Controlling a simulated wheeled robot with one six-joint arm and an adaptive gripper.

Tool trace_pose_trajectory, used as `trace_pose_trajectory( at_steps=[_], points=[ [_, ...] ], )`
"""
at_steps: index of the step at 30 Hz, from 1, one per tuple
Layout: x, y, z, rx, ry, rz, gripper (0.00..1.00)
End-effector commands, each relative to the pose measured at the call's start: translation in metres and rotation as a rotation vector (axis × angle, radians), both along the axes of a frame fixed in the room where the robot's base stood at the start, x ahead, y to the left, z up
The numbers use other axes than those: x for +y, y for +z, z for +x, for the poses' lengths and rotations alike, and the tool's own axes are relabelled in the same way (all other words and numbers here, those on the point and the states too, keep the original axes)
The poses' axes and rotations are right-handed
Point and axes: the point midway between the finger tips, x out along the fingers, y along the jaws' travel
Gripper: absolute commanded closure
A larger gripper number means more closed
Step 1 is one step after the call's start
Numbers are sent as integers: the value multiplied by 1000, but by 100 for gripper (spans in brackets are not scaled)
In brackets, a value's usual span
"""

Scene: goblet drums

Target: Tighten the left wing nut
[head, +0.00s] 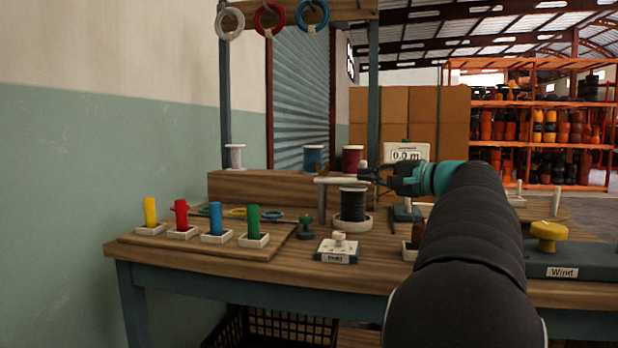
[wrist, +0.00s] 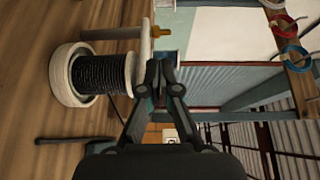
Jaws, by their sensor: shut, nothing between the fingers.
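A small brass-coloured piece, which looks like a wing nut (wrist: 161,31), sits on the white crossbar (wrist: 146,42) where its post meets it. In the head view the crossbar (head: 336,181) stands above the black spool (head: 353,205), and a small brownish piece shows at its left end. My gripper (head: 366,176) is at the right end of the crossbar, apart from the brass piece. In the wrist view, which is turned sideways, my gripper (wrist: 157,70) has its fingertips together and empty. The black spool (wrist: 100,82) is beside it. I cannot make out a second wing nut.
Yellow, red, blue and green pieces in white holders (head: 217,238) stand at the left of the bench. A Wind panel with a yellow knob (head: 549,231) is at right. Coloured rings (head: 268,20) hang above.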

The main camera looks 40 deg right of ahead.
Motion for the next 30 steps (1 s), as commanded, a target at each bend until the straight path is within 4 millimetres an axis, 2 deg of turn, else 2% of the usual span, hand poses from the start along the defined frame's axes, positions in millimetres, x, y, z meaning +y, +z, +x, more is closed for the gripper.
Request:
trace_pose_trajectory(
  at_steps=[1, 5, 21, 25, 30],
  points=[
    [-8, 1, -4, -15, -9, 4, 100],
    [-14, 5, -2, -30, -15, 9, 100],
    [2, 4, 78, -28, -13, 8, 100],
    [5, 5, 88, -28, -12, 8, 100],
    [5, 5, 92, -28, -13, 8, 100]
  ],
)
